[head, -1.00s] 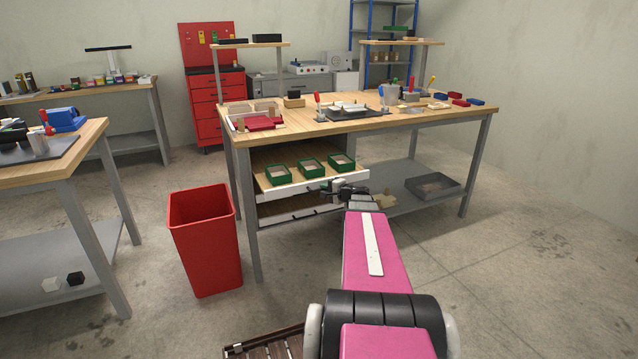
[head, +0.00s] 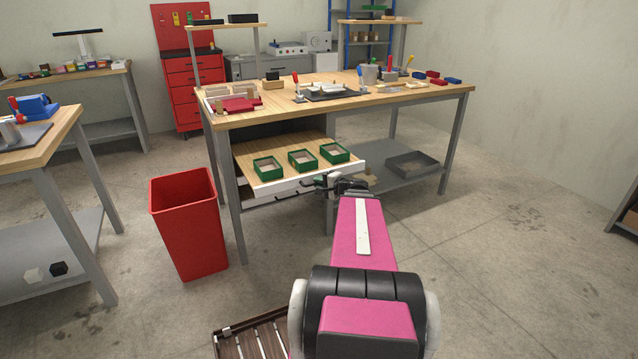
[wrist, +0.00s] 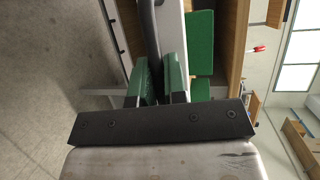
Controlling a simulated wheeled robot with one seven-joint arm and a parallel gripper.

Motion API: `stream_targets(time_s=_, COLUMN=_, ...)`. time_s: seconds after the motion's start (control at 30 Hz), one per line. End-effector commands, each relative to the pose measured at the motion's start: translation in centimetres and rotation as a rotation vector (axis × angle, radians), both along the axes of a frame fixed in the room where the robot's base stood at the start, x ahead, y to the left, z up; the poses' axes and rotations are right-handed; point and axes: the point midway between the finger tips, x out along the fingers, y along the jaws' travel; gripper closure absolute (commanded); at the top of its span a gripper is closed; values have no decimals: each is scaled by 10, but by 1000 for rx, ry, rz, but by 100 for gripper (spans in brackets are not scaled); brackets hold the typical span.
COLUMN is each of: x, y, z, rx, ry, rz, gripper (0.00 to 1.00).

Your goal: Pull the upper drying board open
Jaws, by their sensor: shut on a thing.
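The upper drying board (head: 250,155) is a wooden board with a white front edge, sticking out from under the workbench. Several green-rimmed boxes (head: 303,160) stand on it in a row. My gripper (head: 318,184) is at the board's front edge. In the wrist view my gripper (wrist: 158,82) is shut on a dark bar-shaped handle (wrist: 150,35) at the white front. Two green boxes (wrist: 201,45) show beside it in that view. The lower board is mostly hidden beneath the upper one.
A red bin (head: 188,225) stands left of the bench leg. A grey tray (head: 412,165) lies on the bench's lower shelf at right. A slatted wooden item (head: 255,337) is on the floor in front. Floor to the right is clear.

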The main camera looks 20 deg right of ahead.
Motion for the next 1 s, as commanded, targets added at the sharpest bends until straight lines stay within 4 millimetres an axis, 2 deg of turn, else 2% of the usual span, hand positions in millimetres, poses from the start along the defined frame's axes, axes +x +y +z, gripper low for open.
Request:
stream_targets(time_s=0.13, x=0, y=0, z=0, rx=-2, ry=0, rz=-1, gripper=100)
stream_targets(time_s=0.2, x=0, y=0, z=0, rx=-2, ry=0, rz=-1, gripper=71)
stream_targets(time_s=0.23, x=0, y=0, z=0, rx=-2, ry=0, rz=-1, gripper=63)
stream_targets(time_s=0.5, x=0, y=0, z=0, rx=0, ry=0, rz=0, gripper=63)
stream_targets(time_s=0.63, x=-7, y=-3, z=1, rx=0, ry=0, rz=-1, gripper=63)
stream_targets(time_s=1.0, x=-62, y=-28, z=13, rx=-1, ry=0, rz=-3, gripper=63)
